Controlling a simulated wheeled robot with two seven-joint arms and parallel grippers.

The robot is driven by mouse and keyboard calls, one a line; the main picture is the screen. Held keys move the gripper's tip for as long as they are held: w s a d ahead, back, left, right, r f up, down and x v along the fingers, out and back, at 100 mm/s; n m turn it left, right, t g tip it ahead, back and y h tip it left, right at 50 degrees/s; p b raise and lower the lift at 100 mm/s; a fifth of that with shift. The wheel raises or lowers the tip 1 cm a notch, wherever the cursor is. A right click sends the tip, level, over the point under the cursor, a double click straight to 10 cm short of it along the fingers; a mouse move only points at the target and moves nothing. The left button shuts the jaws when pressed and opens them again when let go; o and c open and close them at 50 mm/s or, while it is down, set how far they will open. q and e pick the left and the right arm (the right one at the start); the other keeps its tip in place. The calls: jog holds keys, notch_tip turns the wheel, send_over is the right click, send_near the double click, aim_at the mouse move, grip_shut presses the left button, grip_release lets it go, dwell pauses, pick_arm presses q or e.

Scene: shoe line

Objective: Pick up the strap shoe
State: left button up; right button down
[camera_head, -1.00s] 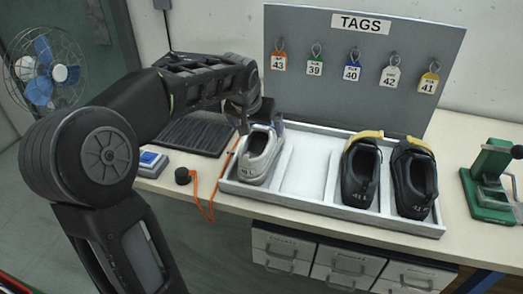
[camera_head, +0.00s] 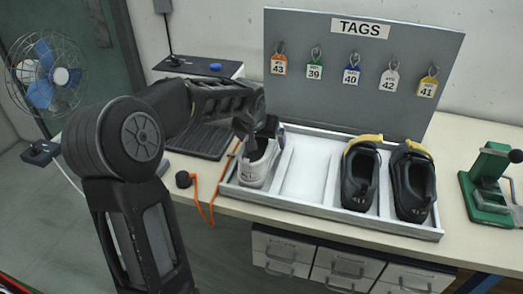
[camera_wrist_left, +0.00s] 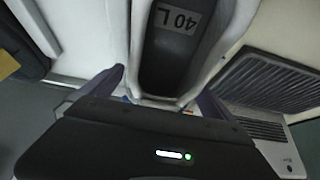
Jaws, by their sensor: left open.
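A pale grey-white shoe (camera_head: 257,172) stands in the left compartment of the white tray (camera_head: 330,208). In the left wrist view the shoe (camera_wrist_left: 200,62) shows its dark inside and a label reading 40 L. I cannot make out a strap on it. My left gripper (camera_head: 256,128) is open just above the shoe and hides part of its top. In the wrist view its fingers (camera_wrist_left: 160,92) lie on either side of the shoe's opening; contact cannot be told. My right gripper is out of view.
Two black shoes with yellow trim (camera_head: 361,176) (camera_head: 412,182) fill the tray's right side; the compartment between is empty. A tag board (camera_head: 310,110) stands behind. An orange cord (camera_head: 212,192) hangs left of the tray. A green press (camera_head: 487,185) stands at right.

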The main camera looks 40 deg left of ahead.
pick_arm(q)
jog(key=shift+w+f, duration=0.25)
jog(key=shift+f, duration=0.2)
jog(key=shift+c, duration=0.4)
jog(key=shift+a, duration=0.1)
jog(key=c, duration=1.5)
jog(key=shift+r, duration=0.1)
jog(key=shift+c, duration=0.2)
notch_tip(320, 180, up, 10)
